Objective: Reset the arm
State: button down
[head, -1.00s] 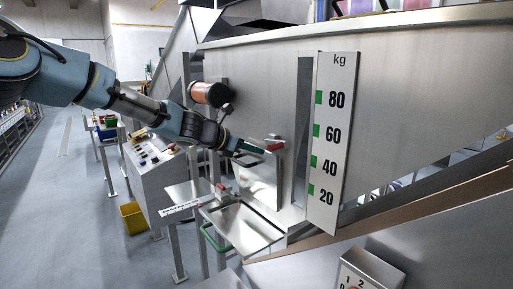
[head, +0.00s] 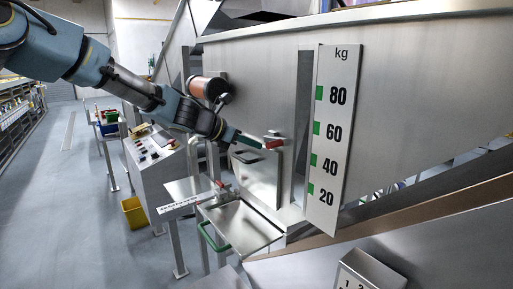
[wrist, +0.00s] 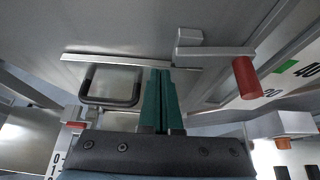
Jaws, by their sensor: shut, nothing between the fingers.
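My arm reaches in from the upper left in the head view. My gripper (head: 262,145) is near the front of the steel hopper (head: 250,80), close to a red-handled lever (head: 274,140). In the wrist view the green fingers of my gripper (wrist: 160,72) are together with nothing between them. The lever's red handle (wrist: 245,78) is to the right of the fingers there, apart from them. A dark loop handle (wrist: 112,98) on a plate is to their left.
A steel tray with a green handle (head: 206,236) is below my gripper. A kg scale panel (head: 332,140) stands to the right. A control console (head: 152,150) and a yellow bin (head: 133,216) are at the left. The floor (head: 60,220) at the far left is clear.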

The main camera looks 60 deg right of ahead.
jog(key=b+v, duration=0.2)
jog(key=v, duration=0.7)
jog(key=w+a+f+m+t+y, duration=0.25)
jog(key=w+a+f, duration=0.2)
jog(key=a, duration=0.65)
jog(key=w+a+f+m+t+y, duration=0.1)
jog(key=w+a+f+m+y, duration=0.2)
jog(key=w+a, duration=0.5)
jog(key=w+a+f+m+t+y, duration=0.15)
jog(key=w+a+f+m, duration=0.35)
jog(key=a, duration=0.8)
jog(key=s+a+f+m+y, duration=0.2)
jog(key=s+a, duration=0.1)
jog(key=a, duration=1.1)
jog(key=s+a+f+m+t+y, duration=0.1)
jog(key=s+a+f+m+y, duration=0.1)
jog(key=a, duration=1.2)
jog(key=shift+s+a+f, duration=0.3)
jog(key=shift+s+a, duration=0.05)
jog(key=shift+s, duration=0.35)
jog(key=c, duration=1.6)
grip_release()
jog(key=shift+m, duration=0.25)
